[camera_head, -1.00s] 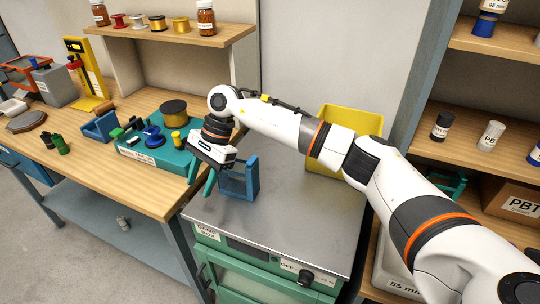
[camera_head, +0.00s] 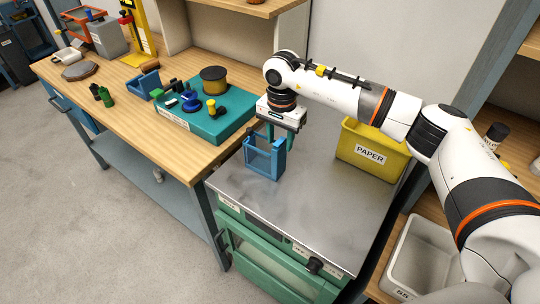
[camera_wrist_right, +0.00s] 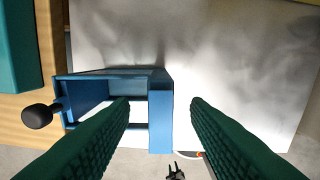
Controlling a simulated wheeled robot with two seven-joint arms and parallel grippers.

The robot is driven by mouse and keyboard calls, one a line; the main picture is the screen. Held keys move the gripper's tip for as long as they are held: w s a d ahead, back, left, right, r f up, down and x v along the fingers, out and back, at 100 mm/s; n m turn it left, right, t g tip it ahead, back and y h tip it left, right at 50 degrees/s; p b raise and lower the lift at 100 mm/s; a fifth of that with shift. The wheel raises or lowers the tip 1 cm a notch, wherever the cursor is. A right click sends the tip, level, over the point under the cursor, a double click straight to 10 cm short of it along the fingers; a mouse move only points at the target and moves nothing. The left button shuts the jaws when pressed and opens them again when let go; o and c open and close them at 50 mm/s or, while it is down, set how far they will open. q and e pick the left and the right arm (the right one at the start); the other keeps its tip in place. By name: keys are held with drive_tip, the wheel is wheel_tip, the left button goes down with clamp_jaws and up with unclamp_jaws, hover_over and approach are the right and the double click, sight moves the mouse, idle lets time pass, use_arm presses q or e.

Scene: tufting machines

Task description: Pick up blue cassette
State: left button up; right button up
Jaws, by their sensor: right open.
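The blue cassette, an open box-like frame (camera_head: 264,163), stands on the grey metal top of the green cabinet, near its left edge. In the right wrist view the blue cassette (camera_wrist_right: 161,122) lies below the fingers, with a black knob at its left side. My right gripper (camera_head: 281,138) points down just over the cassette's far right side. Its green fingers (camera_wrist_right: 160,105) are open, with one wall of the cassette showing between them. Whether they touch the wall, I cannot tell. My left gripper is not in view.
A yellow bin labelled PAPER (camera_head: 370,153) stands at the back right of the metal top (camera_head: 310,215), whose front is clear. A teal tray (camera_head: 205,122) with spools sits on the wooden bench (camera_head: 110,125) to the left. Another blue holder (camera_head: 149,84) is further left.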

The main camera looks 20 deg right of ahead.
sight(265, 154)
wheel_tip(265, 154, down, 4)
drive_tip(key=shift+s+a+f+p, duration=0.1)
drive_tip(key=shift+p, duration=0.55)
clamp_jaws()
idle(0.9)
